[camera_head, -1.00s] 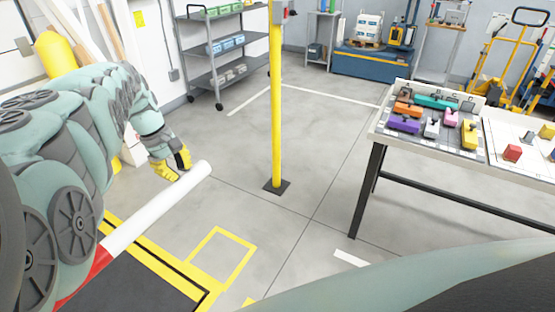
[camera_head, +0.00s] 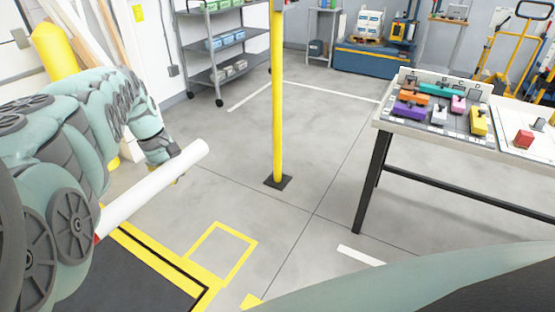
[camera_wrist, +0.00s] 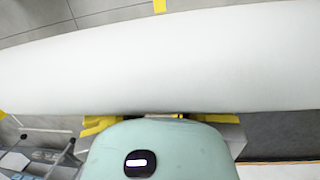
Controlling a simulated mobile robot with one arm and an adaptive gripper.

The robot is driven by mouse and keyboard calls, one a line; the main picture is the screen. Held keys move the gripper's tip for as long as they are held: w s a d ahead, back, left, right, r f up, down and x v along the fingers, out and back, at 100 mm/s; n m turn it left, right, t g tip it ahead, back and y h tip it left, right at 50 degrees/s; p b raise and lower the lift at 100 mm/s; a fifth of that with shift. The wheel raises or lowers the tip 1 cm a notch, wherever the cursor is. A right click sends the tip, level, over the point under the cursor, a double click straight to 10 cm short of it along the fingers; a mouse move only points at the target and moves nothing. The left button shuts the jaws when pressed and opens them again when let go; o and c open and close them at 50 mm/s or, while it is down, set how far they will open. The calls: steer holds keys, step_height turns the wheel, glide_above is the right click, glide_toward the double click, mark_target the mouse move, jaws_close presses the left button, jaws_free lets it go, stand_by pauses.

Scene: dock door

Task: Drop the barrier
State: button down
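The barrier is a round white boom (camera_head: 155,188) that slants up to the right across the left of the head view. A small bit of red (camera_head: 97,238) shows at its lower end, where my arm hides the rest. My gripper (camera_head: 178,165) is behind the boom near its free end, mostly hidden by it. In the wrist view the white boom (camera_wrist: 160,58) fills the upper half. The yellow fingers of my gripper (camera_wrist: 160,120) stand wide apart along its lower edge; their tips are hidden, and I cannot tell whether they touch it.
A yellow post (camera_head: 278,110) on a dark base stands right of the boom. A table (camera_head: 440,145) with coloured blocks is at the right. A grey shelf cart (camera_head: 217,70) is at the back. Open floor lies between, with a yellow outlined square (camera_head: 222,252) in front.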

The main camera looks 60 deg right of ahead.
steer(key=v, duration=1.1)
steer(key=shift+r, duration=0.35)
